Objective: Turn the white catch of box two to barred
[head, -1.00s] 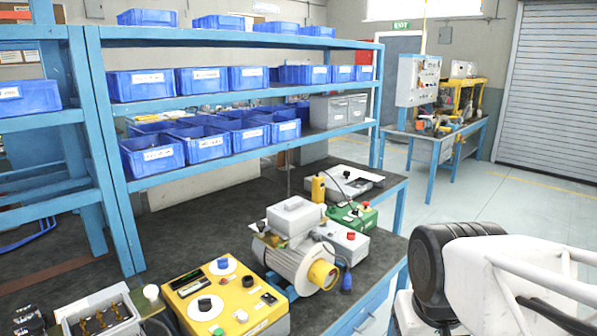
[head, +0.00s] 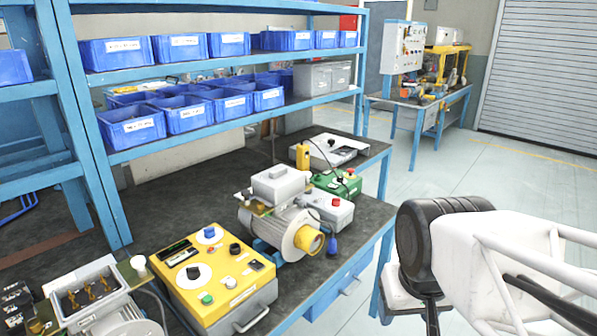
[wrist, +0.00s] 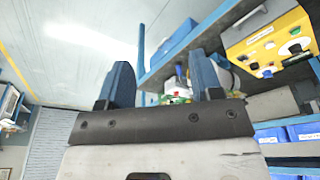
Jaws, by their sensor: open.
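No catch marked as box two's is readable in these views, and I cannot tell which box is box two. A yellow control box (head: 212,275) with several knobs and buttons stands at the front of the bench; it also shows in the wrist view (wrist: 270,45). A grey box with a red button (head: 330,212), a green box (head: 340,184) and a pale flat box with a black knob (head: 334,150) stand further back. My gripper (wrist: 161,68) is open and empty in the wrist view, its two blue fingers apart, touching nothing visible. It is not visible in the head view.
A motor (head: 283,232) with a yellow shaft cover stands right of the yellow box. An open terminal box (head: 88,290) is at the front left. Blue shelves (head: 200,74) with bins rise behind the bench. The dark bench top (head: 190,195) has clear room at the back left.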

